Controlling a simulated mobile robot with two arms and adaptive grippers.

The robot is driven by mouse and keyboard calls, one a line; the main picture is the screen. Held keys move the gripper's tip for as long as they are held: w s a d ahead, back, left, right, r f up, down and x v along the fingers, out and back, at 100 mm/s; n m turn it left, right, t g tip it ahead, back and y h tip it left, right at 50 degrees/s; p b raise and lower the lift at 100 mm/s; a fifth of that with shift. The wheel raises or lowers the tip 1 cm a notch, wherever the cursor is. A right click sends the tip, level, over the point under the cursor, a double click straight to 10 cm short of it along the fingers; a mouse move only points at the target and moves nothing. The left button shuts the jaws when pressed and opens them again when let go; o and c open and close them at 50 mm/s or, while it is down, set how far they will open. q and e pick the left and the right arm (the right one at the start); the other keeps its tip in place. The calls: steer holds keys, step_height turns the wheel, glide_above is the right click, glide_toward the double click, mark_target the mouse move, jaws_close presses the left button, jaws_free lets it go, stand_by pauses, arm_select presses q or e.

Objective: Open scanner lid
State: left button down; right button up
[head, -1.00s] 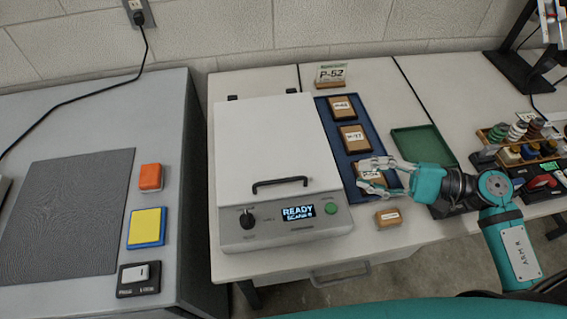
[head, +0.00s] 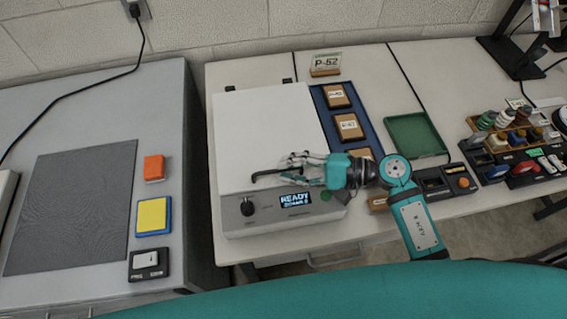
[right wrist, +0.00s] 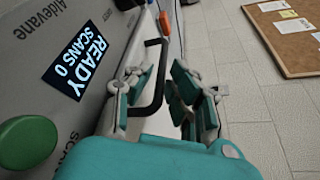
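The scanner (head: 265,222) stands on the table with its white lid (head: 265,125) shut. Its display (head: 295,200) reads READY. The black lid handle (head: 268,174) is at the lid's front edge, its right part hidden behind my right gripper (head: 293,167). In the right wrist view the handle (right wrist: 153,85) shows between the two sides of the right gripper (right wrist: 155,85), whose fingers are apart; I see no firm grip on it. The green button (right wrist: 27,143) is close on the left there. My left gripper is not in view.
A blue tray (head: 320,100) with brown labelled blocks lies right of the scanner, partly behind my right arm. A green tray (head: 415,133) and bottle racks (head: 512,140) are farther right. A grey cabinet (head: 100,110) stands at the left.

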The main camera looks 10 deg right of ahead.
steer(key=shift+x, duration=0.9)
steer(key=shift+c, duration=0.3)
jaws_close()
